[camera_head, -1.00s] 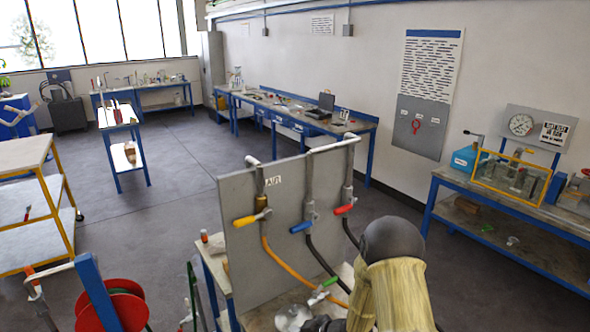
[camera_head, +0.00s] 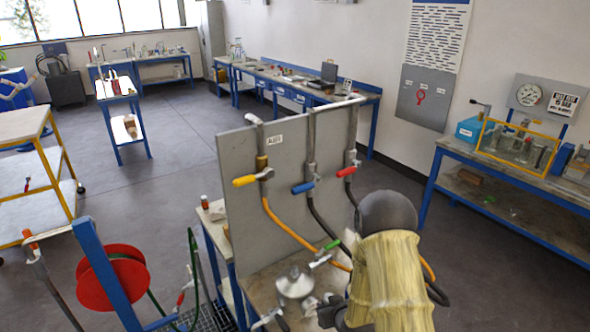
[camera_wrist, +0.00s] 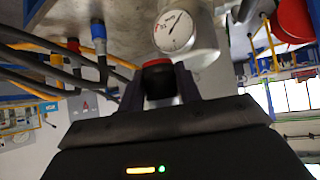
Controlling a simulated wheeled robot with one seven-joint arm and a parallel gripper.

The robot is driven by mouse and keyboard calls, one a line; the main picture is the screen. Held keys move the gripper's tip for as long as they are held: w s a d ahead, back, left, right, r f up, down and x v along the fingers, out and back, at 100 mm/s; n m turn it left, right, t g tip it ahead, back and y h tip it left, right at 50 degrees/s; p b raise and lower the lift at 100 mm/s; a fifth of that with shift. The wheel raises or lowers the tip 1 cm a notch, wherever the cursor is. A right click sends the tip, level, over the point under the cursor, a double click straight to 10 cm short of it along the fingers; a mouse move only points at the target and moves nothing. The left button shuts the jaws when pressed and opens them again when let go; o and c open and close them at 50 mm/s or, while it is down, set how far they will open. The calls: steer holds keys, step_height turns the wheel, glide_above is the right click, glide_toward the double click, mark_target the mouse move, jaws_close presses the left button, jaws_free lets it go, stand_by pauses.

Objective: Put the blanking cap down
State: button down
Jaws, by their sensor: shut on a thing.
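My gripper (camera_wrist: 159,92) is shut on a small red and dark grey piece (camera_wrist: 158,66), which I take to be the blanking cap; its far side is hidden. In the wrist view it is close to a pale metal vessel with a round dial gauge (camera_wrist: 175,31); whether they touch I cannot tell. In the head view my gripper (camera_head: 329,313) is low at the picture's bottom, partly hidden by my arm. It is just right of a silver vessel (camera_head: 295,283) on the bench. The cap cannot be made out there.
A grey upright panel (camera_head: 245,205) with pipes, coloured valve handles and hoses stands behind the vessel. A green-handled valve (camera_head: 327,251) is close to my gripper. A red hose reel (camera_head: 112,277) is at left. A workbench (camera_head: 500,165) stands at right. Open floor lies beyond.

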steer(key=s+d+f+m+h+b, duration=0.1)
steer(key=d+f+m+h, duration=0.1)
steer(key=d, duration=0.3)
steer(key=shift+s+d+f+m+h, duration=0.3)
steer(key=shift+s+m+h, duration=0.1)
steer(key=shift+m, duration=0.2)
steer(key=s+f, duration=0.4)
steer(key=f, duration=0.1)
steer(key=shift+s+f, duration=0.15)
steer(key=shift+f, duration=0.05)
stand_by(0.8)
